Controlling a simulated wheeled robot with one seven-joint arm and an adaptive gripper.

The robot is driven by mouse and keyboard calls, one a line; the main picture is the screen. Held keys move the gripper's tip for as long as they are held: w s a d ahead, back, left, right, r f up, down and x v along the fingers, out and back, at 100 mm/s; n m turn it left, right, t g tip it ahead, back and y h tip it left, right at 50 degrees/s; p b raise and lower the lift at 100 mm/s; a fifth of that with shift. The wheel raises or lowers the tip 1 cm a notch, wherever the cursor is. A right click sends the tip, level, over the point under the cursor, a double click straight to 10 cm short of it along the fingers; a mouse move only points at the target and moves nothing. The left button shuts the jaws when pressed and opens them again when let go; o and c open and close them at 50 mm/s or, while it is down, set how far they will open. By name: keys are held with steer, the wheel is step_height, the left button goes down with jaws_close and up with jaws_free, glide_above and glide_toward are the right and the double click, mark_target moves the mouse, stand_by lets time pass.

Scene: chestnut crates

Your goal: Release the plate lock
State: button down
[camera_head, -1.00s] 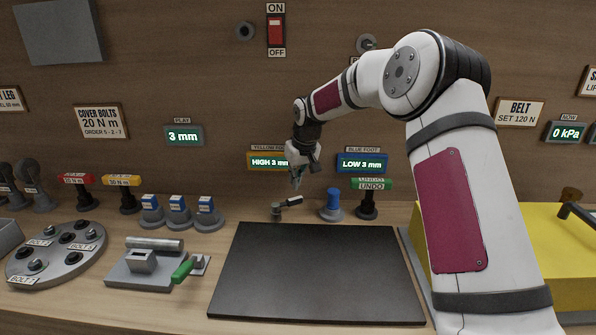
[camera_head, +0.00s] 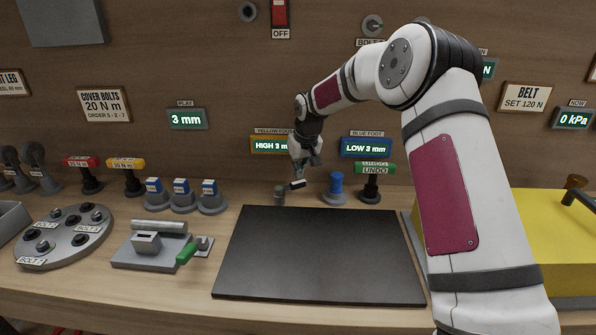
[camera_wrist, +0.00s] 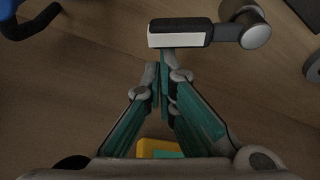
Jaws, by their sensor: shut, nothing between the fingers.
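A small lever with a pale face (camera_head: 298,184) sits on a short round grey post (camera_head: 279,195) just behind the black plate (camera_head: 320,255); it appears to be the plate lock, though no label on it shows. In the wrist view the lever is a dark bar with a white face (camera_wrist: 180,40), joined to its round post (camera_wrist: 255,32) at the right. My gripper (camera_head: 299,176) points down at the lever's free end. In the wrist view my gripper (camera_wrist: 164,62) is shut and empty, its tips right beside the bar. I cannot tell whether they touch.
A blue knob (camera_head: 336,186) and a black post with a green UNDO sign (camera_head: 371,186) stand right of the lever. Blue-topped pieces (camera_head: 182,195) and a green-handled clamp (camera_head: 190,250) are at the left. A yellow block (camera_head: 545,240) stands right. The plate is clear.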

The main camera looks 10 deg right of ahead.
mark_target(305, 182)
steer(key=shift+s+m, duration=0.2)
steer(key=shift+m, duration=0.1)
steer(key=shift+s+d, duration=0.15)
steer(key=shift+s, duration=0.05)
steer(key=shift+s+d, duration=0.25)
steer(key=shift+s, duration=0.25)
steer(key=m, duration=0.1)
steer(key=m+h, duration=0.1)
steer(key=shift+s+a+m+b, duration=0.1)
steer(key=shift+s+m+b, duration=0.2)
steer(key=shift+s+m, duration=0.1)
steer(key=shift+s+d+m+h, duration=0.2)
steer(key=shift+s+m+h, duration=0.25)
steer(key=shift+m, duration=0.45)
steer(key=s+m+b, duration=0.1)
steer(key=s+m, duration=0.1)
steer(key=shift+m+g+h, duration=0.25)
steer(key=shift+m+g, duration=0.05)
steer(key=s+m, duration=0.1)
steer(key=m, duration=0.1)
steer(key=shift+s+a+m+h, duration=0.3)
steer(key=shift+s+h, duration=0.1)
steer(key=shift+s+a, duration=0.15)
steer(key=shift+s, duration=0.35)
